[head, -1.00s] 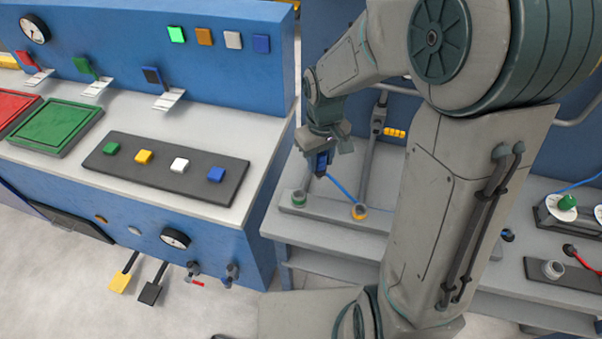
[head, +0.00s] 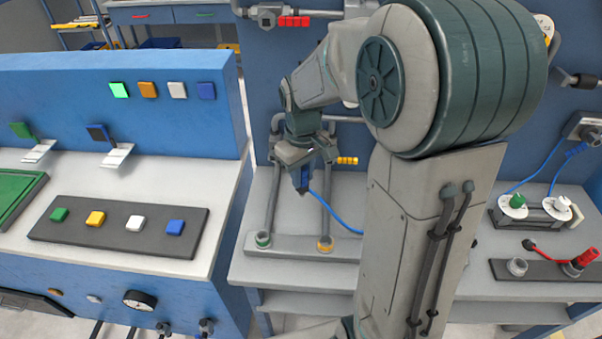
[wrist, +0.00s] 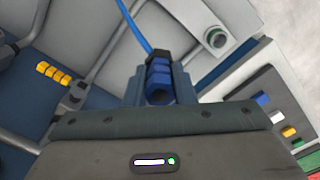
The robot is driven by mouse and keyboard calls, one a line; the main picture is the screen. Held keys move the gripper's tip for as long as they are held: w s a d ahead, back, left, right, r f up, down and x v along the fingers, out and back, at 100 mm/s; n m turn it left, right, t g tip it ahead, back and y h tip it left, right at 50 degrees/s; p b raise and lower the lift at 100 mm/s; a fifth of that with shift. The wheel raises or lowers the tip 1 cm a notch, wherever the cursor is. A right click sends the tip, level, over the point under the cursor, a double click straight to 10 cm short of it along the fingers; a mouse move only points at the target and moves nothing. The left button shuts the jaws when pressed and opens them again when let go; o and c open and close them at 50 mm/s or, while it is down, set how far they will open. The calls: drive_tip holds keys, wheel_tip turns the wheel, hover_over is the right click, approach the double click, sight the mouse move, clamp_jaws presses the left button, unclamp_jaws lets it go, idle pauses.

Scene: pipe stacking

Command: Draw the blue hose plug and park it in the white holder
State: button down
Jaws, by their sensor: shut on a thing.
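The blue hose plug (head: 304,179) is in my gripper (head: 305,163), which is shut on it above the left part of the bench. In the wrist view the plug (wrist: 159,82) sits between the fingers (wrist: 158,92), with a dark collar at its end. Its blue hose (head: 340,218) runs down to the right and passes behind my arm. On the right of the bench are white round seats; one (head: 512,208) carries a green knob or plug, the other (head: 557,211) a whitish piece. I cannot tell which is the white holder.
A green-ringed socket (head: 263,240) and an orange-ringed socket (head: 324,243) sit on a grey plate below my gripper. A red plug (head: 586,257) is on a dark plate at right. A blue console (head: 110,115) stands at left.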

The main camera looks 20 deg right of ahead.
drive_tip(key=shift+r+p, duration=2.75)
drive_tip(key=shift+r, duration=1.1)
drive_tip(key=shift+f, duration=0.1)
